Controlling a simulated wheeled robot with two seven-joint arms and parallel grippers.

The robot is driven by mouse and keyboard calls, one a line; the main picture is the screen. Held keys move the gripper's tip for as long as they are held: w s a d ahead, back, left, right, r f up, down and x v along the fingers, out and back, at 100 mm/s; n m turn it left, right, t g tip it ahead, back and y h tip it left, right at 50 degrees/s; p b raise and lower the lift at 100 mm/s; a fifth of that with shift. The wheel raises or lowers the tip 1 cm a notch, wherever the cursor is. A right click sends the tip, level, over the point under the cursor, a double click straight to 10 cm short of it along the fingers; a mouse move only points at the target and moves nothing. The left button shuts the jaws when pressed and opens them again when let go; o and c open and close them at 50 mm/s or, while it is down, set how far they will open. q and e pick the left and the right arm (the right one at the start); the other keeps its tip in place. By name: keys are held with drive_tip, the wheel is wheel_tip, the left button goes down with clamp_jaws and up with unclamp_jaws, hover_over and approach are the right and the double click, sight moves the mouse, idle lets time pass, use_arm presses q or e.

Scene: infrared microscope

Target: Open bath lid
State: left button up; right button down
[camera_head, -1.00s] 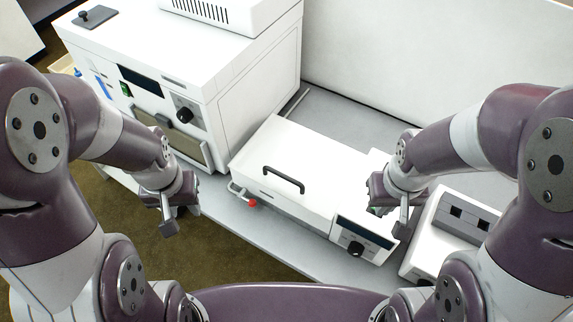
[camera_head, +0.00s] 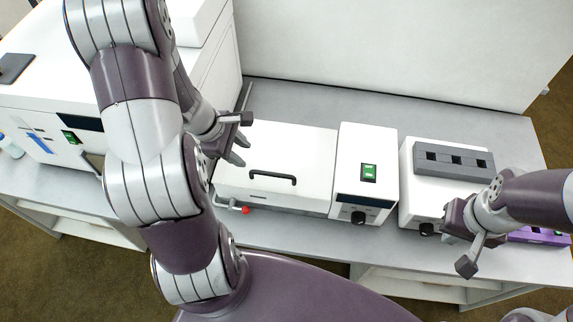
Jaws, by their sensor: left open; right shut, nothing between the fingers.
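The bath (camera_head: 275,205) is a long white box on the grey bench. Its flat white lid (camera_head: 290,150) is down and has a dark bar handle (camera_head: 272,178) near the front. A control block with a green switch (camera_head: 368,172) and a black knob joins its right end. My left gripper (camera_head: 238,150) is open and empty, over the lid's left end and left of the handle; I cannot tell whether it touches the lid. My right gripper (camera_head: 470,250) is shut and empty, at the bench's front right, well away from the bath.
A drain tap with a red knob (camera_head: 245,210) sticks out at the bath's front left. A large white instrument (camera_head: 45,110) stands at left. A white block heater (camera_head: 422,185) with a grey top stands at right, near a purple rack (camera_head: 540,237). A pale wall (camera_head: 400,45) closes the back.

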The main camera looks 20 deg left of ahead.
sight(270, 174)
use_arm(q)
drive_tip(key=b+x, duration=0.1)
drive_tip(key=x, duration=0.5)
drive_tip(key=b+x, duration=0.2)
drive_tip(key=x, duration=0.4)
drive_tip(key=shift+w+d+f, duration=0.2)
drive_tip(key=shift+w+d, duration=0.1)
drive_tip(key=shift+d, duration=0.05)
drive_tip(key=shift+c, duration=0.3)
clamp_jaws()
